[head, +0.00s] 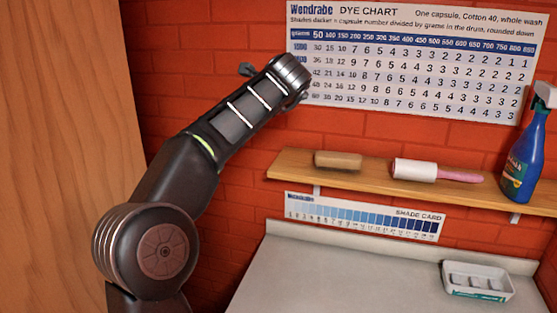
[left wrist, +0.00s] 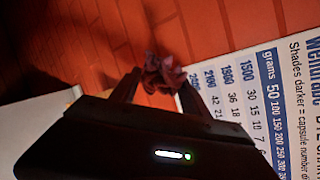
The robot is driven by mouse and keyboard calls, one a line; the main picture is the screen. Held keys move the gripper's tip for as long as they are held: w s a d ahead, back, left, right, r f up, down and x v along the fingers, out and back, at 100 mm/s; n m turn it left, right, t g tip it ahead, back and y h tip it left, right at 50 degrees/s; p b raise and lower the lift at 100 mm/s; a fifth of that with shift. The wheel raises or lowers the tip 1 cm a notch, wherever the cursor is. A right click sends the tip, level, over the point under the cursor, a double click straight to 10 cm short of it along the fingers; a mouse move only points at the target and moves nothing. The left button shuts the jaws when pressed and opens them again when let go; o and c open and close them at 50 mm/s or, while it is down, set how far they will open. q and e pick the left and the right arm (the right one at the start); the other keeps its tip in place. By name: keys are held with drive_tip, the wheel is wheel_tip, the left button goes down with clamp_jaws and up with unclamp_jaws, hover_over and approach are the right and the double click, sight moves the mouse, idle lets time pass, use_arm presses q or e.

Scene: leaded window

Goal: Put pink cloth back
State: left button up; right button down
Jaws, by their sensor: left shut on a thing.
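The pink cloth (left wrist: 165,72) shows in the left wrist view as a small, crumpled, dark pinkish bundle between the fingertips. My left gripper (left wrist: 160,86) is shut on it and holds it up in front of the red brick wall, close to the edge of the dye chart. In the head view my left arm reaches up from the lower left to beside the chart. The wrist hides the fingertips there, and I cannot make out the cloth in that view. My right gripper is in neither view.
The dye chart (head: 405,75) hangs on the wall. A wooden shelf (head: 380,174) below carries a tan block (head: 338,160), a lint roller (head: 415,170) and a blue spray bottle (head: 521,155). A white tray (head: 478,292) sits on the pale counter (head: 345,275), whose middle is clear. A wooden panel (head: 60,150) stands left.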

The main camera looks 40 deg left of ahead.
use_arm(q)
drive_tip(key=shift+w+f, duration=0.1)
drive_tip(key=shift+f, duration=0.25)
drive_tip(key=shift+f+b, duration=0.4)
drive_tip(key=shift+f, duration=2.25)
drive_tip(key=shift+a+f, duration=0.1)
drive_tip(key=shift+f, duration=2)
drive_tip(key=shift+f+b, duration=0.65)
drive_tip(key=shift+b, duration=0.15)
drive_tip(key=o, duration=1.2)
